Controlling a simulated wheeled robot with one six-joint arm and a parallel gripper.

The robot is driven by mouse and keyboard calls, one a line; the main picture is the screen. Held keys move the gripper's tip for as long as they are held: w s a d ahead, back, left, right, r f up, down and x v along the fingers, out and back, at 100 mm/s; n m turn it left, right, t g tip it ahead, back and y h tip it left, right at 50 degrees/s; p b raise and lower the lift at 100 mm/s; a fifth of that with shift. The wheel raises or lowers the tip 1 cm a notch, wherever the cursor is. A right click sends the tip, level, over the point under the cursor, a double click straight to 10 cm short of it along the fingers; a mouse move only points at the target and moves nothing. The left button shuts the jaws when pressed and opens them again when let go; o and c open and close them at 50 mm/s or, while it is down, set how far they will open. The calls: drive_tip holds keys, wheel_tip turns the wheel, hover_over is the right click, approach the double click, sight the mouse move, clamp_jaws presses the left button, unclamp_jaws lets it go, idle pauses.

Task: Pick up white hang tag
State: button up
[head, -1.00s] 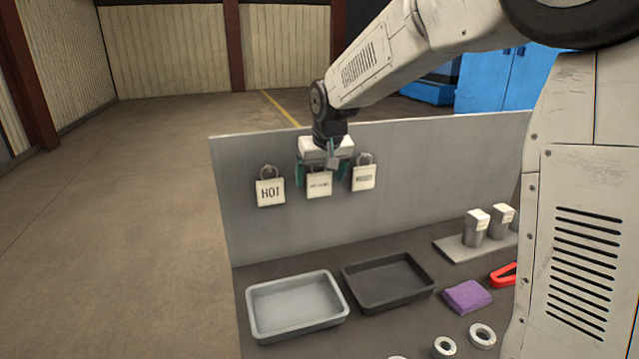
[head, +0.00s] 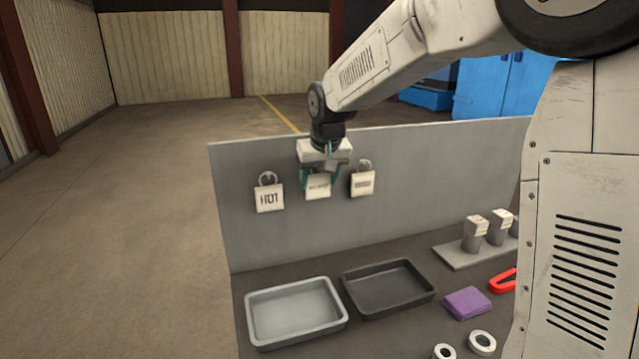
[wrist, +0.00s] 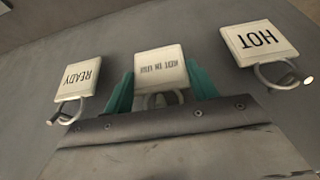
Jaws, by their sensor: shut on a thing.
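Three white hang tags are at the upright grey panel. The left tag (head: 269,198) reads HOT and hangs from a ring; it also shows at the right of the wrist view (wrist: 259,42). The right tag (head: 362,184) reads READY in the wrist view (wrist: 78,77). The middle tag (head: 318,187), which seems to read NOT IN USE in the wrist view (wrist: 160,68), is between the teal fingers of my gripper (head: 319,180). My gripper is shut on this middle tag, one finger at each side in the wrist view (wrist: 160,88). The top of its ring is hidden by my gripper.
Below the panel, a light grey tray (head: 250,327) and a dark tray (head: 349,290) stand on the bench. A purple cloth (head: 467,303), a red object (head: 503,281), white rings (head: 482,342) and a stand with grey cylinders (head: 460,257) are to the right.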

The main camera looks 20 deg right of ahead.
drive_tip(key=s, duration=1.8)
drive_tip(key=shift+r, duration=0.15)
